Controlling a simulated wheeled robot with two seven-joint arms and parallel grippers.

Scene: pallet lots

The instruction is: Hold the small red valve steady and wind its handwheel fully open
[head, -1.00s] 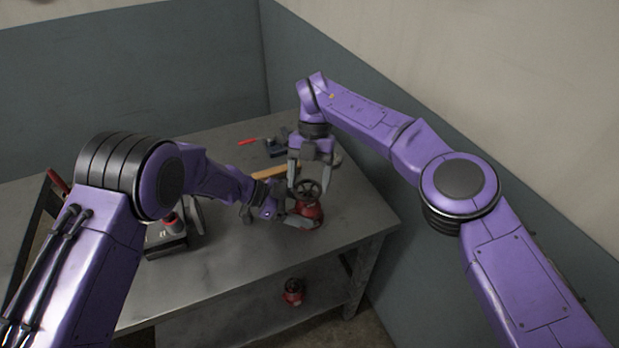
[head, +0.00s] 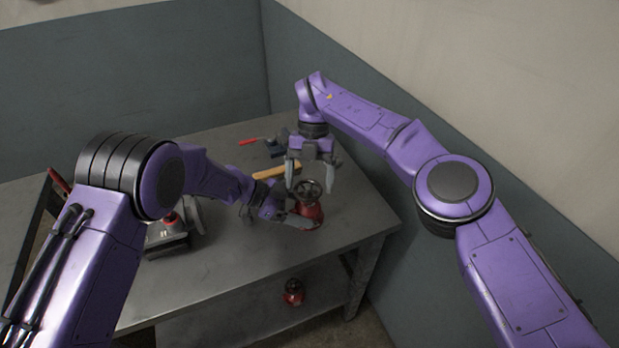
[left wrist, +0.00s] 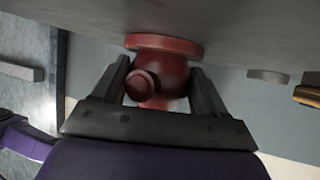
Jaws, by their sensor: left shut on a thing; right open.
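The small red valve (head: 309,212) stands upright on the grey metal table, with its dark handwheel (head: 309,188) on top. My left gripper (head: 290,218) is shut on the valve body from the left. In the left wrist view the two dark fingers lie on either side of the red body (left wrist: 160,72), below its round flange. My right gripper (head: 311,186) points down from above, its fingers open and spread on either side of the handwheel. Whether the fingertips touch the rim cannot be told.
A wooden handle (head: 277,171) lies behind the valve, and a red-handled tool (head: 250,141) lies farther back. A grey device with a red top (head: 168,237) stands at the left. Another red valve (head: 293,291) is on the lower shelf. The table's front right is clear.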

